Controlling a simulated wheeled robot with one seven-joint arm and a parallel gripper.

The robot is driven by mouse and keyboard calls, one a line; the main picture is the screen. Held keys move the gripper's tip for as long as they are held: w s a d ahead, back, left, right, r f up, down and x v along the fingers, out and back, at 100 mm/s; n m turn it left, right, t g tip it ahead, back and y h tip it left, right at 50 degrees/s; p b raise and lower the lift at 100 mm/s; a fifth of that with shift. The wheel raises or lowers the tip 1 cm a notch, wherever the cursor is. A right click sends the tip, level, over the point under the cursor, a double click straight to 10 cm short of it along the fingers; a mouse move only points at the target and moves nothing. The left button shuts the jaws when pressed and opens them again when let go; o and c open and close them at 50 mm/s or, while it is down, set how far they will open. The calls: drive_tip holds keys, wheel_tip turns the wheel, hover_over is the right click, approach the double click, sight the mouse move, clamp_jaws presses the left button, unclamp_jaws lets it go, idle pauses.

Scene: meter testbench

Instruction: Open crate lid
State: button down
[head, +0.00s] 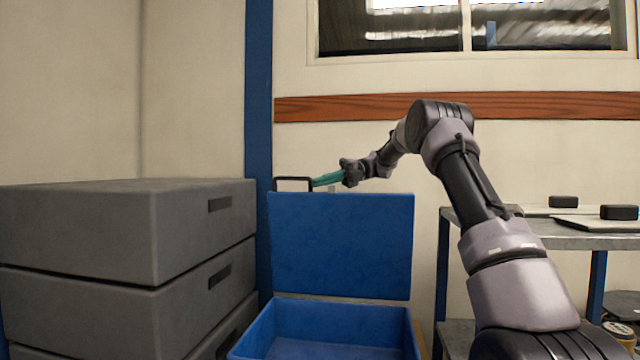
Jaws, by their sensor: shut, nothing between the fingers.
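A blue crate (412,335) stands on the floor at the bottom middle of the head view. Its blue lid (340,245) stands upright at the crate's back edge, so the crate is open. The visible inside looks empty. A dark handle (293,179) rises from the lid's top edge at the left. My gripper (318,182) has teal fingers and is at the lid's top edge, just right of the handle. It is shut and holds nothing. I cannot tell whether the fingertips touch the handle.
Grey stacked boxes (80,228) stand at the left, close beside the crate. A metal table (580,238) with flat panels and small black blocks is at the right, behind my arm. A blue post (259,100) and a wall with a wooden rail (340,108) are behind.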

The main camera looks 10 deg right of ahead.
drive_tip(key=v, duration=0.9)
drive_tip(key=c, duration=1.3)
unclamp_jaws()
drive_tip(key=shift+w+d, duration=0.15)
drive_tip(key=shift+d, duration=0.15)
drive_tip(key=o, duration=0.5)
drive_tip(key=shift+a, duration=0.3)
drive_tip(key=shift+c, duration=0.2)
drive_tip(key=s+a+h, duration=0.1)
drive_tip(key=a, duration=0.1)
drive_tip(key=s+a+h, duration=0.1)
drive_tip(key=a, duration=0.2)
drive_tip(key=s+a+f+n+h, duration=0.1)
drive_tip(key=a, duration=0.1)
drive_tip(key=shift+s+a+g, duration=0.25)
drive_tip(key=shift+s+g, duration=0.05)
drive_tip(key=shift+g, duration=0.1)
drive_tip(key=s+a+n+t+h, duration=0.3)
drive_tip(key=s+a+t+h, duration=0.25)
drive_tip(key=s+a, duration=0.5)
drive_tip(key=s+a+n+t+h, duration=0.35)
drive_tip(key=s+a+h, duration=0.35)
drive_tip(key=s, duration=0.6)
drive_tip(key=a+x, duration=0.1)
drive_tip(key=x, duration=0.8)
drive_tip(key=shift+w+d+f, duration=0.25)
drive_tip(key=shift+d+f, duration=0.15)
drive_tip(key=shift+d, duration=0.1)
